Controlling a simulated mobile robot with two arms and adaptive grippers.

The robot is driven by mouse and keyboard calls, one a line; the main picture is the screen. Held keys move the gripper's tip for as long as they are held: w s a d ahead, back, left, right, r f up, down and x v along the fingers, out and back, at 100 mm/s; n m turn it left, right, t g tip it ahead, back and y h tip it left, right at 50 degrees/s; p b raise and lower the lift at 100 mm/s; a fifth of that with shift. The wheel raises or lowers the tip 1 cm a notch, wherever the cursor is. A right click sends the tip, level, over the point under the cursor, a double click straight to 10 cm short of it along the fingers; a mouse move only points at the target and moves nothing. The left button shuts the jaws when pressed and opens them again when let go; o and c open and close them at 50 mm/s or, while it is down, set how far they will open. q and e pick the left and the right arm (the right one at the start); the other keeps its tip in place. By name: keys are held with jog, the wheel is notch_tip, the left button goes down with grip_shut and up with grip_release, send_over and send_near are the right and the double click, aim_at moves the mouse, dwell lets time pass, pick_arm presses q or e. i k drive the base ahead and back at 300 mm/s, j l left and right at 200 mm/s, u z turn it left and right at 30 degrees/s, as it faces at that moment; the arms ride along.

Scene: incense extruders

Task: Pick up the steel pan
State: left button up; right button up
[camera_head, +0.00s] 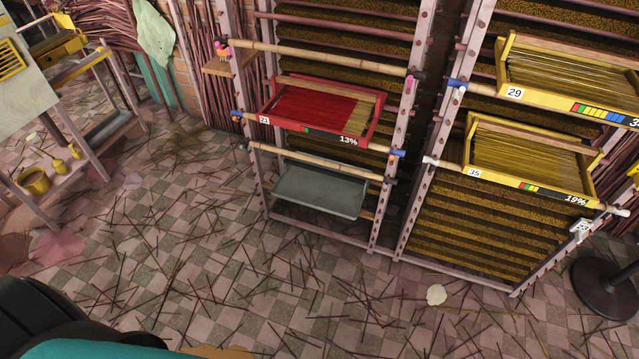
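A shallow grey metal pan (320,191) with a raised rim rests in the lower part of the middle rack, below a red tray and a bamboo pole. It looks empty and tilts slightly toward me. A second, smaller grey pan (108,127) sits low under the stand on the left. I cannot tell for certain which of the two is the steel pan. Neither of my grippers is in view, and nothing holds either pan.
The red tray (369,116) marked 21 is above the pan. A dark round post base (605,288) stands at right. Yellow pots (34,182) sit at left. Loose sticks litter the tiled floor (260,290), otherwise open before the racks.

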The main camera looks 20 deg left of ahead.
aim_at(330, 190)
jog(key=i+j+z, duration=0.1)
jog(key=j, duration=0.25)
jog(key=i+j+z, duration=0.1)
jog(key=i+j, duration=0.15)
jog(key=j, duration=0.15)
jog(key=i+j+z, duration=0.1)
jog(key=j, duration=0.3)
jog(key=i+j+z, duration=0.15)
jog(key=j, duration=0.25)
jog(key=i+j+z, duration=0.1)
jog(key=j, duration=0.3)
jog(key=i, duration=0.1)
